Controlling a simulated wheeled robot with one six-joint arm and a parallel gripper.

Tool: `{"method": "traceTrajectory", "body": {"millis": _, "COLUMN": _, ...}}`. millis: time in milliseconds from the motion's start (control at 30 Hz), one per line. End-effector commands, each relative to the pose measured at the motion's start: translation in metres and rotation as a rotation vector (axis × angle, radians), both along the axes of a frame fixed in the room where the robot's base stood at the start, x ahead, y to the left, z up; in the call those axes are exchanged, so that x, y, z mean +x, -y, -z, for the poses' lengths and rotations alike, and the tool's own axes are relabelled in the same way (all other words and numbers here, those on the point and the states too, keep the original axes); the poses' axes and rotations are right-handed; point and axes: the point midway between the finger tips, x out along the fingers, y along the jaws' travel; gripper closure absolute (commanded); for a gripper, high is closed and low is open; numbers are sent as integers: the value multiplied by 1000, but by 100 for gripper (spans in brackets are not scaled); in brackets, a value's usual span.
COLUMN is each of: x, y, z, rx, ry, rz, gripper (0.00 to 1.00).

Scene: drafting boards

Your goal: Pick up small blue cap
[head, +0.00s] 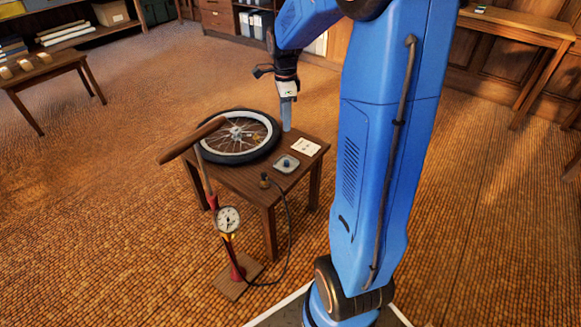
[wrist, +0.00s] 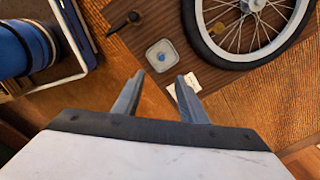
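The small blue cap (head: 286,161) sits on a pale square dish (head: 279,166) on the small wooden table (head: 232,182). In the wrist view the blue cap (wrist: 161,57) is in the middle of the dish (wrist: 174,47), beyond my fingertips. My gripper (head: 287,115) points down above the table's back right side, behind the dish in the head view. In the wrist view my gripper (wrist: 156,80) has its two fingers apart with nothing between them. Nothing hides the cap in either view.
A bicycle wheel (head: 213,155) lies on the table left of my gripper. A white card (head: 306,147) lies near the dish. A floor pump (head: 237,272) with gauge and wooden handle stands in front, its hose end (head: 264,181) on the table's front corner.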

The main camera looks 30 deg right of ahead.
Motion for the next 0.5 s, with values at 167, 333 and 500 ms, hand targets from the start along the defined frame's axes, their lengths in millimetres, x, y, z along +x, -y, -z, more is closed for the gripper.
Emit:
{"method": "traceTrajectory", "body": {"millis": 167, "x": 15, "y": 15, "z": 17, "rx": 9, "ry": -24, "rz": 125, "gripper": 61}}
{"method": "traceTrajectory", "body": {"millis": 333, "x": 17, "y": 18, "z": 29, "rx": 11, "ry": -30, "rz": 154, "gripper": 61}}
{"method": "traceTrajectory", "body": {"millis": 500, "x": 17, "y": 17, "z": 56, "rx": 11, "ry": -31, "rz": 152, "gripper": 61}}
